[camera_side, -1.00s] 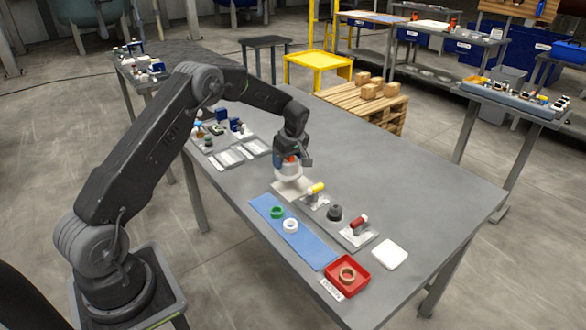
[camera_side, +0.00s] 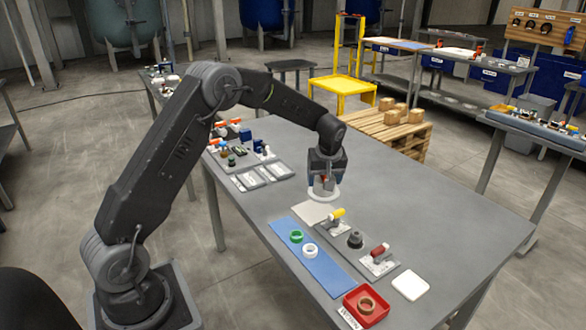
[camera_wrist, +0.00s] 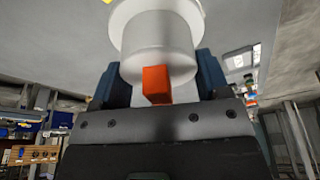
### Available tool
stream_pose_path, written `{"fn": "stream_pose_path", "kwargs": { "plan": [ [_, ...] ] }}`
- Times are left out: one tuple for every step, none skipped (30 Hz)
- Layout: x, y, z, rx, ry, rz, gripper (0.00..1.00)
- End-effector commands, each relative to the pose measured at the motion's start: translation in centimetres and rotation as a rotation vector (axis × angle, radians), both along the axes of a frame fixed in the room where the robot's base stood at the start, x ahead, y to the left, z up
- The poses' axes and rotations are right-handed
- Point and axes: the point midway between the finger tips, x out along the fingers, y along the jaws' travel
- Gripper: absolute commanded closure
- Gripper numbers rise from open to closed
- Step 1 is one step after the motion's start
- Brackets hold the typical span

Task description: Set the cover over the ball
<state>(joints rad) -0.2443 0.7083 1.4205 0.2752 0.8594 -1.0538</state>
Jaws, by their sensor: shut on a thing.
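My gripper (camera_side: 325,178) is shut on the white round cover (camera_side: 324,192), which has a wide rim at its lower end. In the wrist view an orange block (camera_wrist: 156,85) stands between the blue-padded fingers, with the white cover (camera_wrist: 158,45) beyond it. The cover hangs above or just behind a pale square plate (camera_side: 312,213). A dark grey rounded piece (camera_side: 355,240) sits between two clamps, to the right of and nearer than the cover; I cannot tell whether it is the ball. No other ball shows clearly.
The clamps have a yellow handle (camera_side: 337,213) and a red handle (camera_side: 380,250). A blue mat (camera_side: 324,272) bears a green ring (camera_side: 296,236) and a white ring (camera_side: 310,250). A red tray (camera_side: 351,300) and a white pad (camera_side: 411,285) lie nearer. The table's right side is clear.

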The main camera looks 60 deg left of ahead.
Motion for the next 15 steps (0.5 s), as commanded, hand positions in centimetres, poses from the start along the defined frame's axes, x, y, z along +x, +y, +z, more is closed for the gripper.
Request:
{"fn": "stream_pose_path", "kwargs": {
  "plan": [
    [0.7,-2.5,0.1,0.001,-0.001,-0.066,0.56],
    [1.0,-3.6,0.1,0.001,-0.001,-0.1,0.56],
    [1.4,-5.2,0.1,0.0,-0.002,-0.142,0.56],
    [1.6,-6.3,0.1,0.002,-0.002,-0.173,0.56],
    [1.7,-7.3,0.1,0.002,-0.002,-0.2,0.56],
    [1.9,-8.4,0.2,0.002,-0.002,-0.235,0.56],
    [2.0,-9.3,0.2,0.002,-0.002,-0.256,0.56],
    [2.1,-9.9,0.2,0.001,-0.003,-0.275,0.56],
    [2.2,-10.8,0.2,0.002,-0.003,-0.298,0.56],
    [2.3,-11.2,0.2,0.002,-0.003,-0.312,0.56],
    [2.3,-11.7,0.2,0.002,-0.003,-0.323,0.56],
    [2.4,-12.1,0.2,0.002,-0.003,-0.336,0.56],
    [2.4,-12.3,0.2,0.002,-0.003,-0.342,0.56],
    [2.4,-12.5,0.2,0.002,-0.003,-0.346,0.56],
    [2.4,-12.6,0.1,0.002,-0.003,-0.35,0.56]
  ]
}}
